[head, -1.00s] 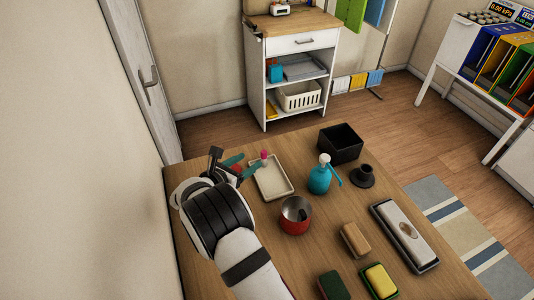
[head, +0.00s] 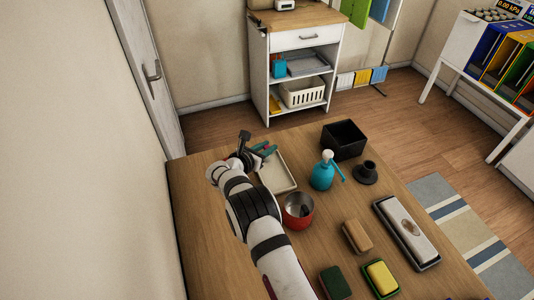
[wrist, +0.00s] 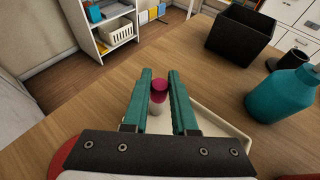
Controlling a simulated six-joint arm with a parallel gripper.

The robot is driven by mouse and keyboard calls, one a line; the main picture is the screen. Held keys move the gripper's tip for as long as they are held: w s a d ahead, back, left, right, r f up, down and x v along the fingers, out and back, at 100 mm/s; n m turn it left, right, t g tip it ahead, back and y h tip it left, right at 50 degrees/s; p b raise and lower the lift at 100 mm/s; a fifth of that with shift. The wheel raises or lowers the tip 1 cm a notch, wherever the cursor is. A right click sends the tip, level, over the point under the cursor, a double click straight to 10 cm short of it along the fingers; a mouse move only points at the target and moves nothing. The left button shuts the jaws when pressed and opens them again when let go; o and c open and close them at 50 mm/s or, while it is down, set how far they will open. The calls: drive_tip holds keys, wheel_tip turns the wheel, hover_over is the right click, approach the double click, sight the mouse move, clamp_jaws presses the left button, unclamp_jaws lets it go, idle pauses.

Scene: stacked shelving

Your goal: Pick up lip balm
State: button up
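The lip balm (wrist: 158,92), with a pink cap and a pale lower part, stands upright at the tray in the wrist view. My gripper (wrist: 159,80) is open, with its two teal fingers on either side of the lip balm. Narrow gaps show between it and the fingers. In the head view my gripper (head: 268,149) is over the far end of the cream tray (head: 290,184), and the lip balm is hidden there. The tray also shows under the fingers in the wrist view (wrist: 220,126).
A teal pump bottle (head: 322,175), a black box (head: 343,140) and a black stand (head: 366,172) are right of the tray. A red pot (head: 298,212) is close to my arm. A brown block (head: 357,236), two sponges and a long case (head: 406,232) lie nearer.

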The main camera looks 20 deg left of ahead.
clamp_jaws()
drive_tip(key=shift+r, duration=0.1)
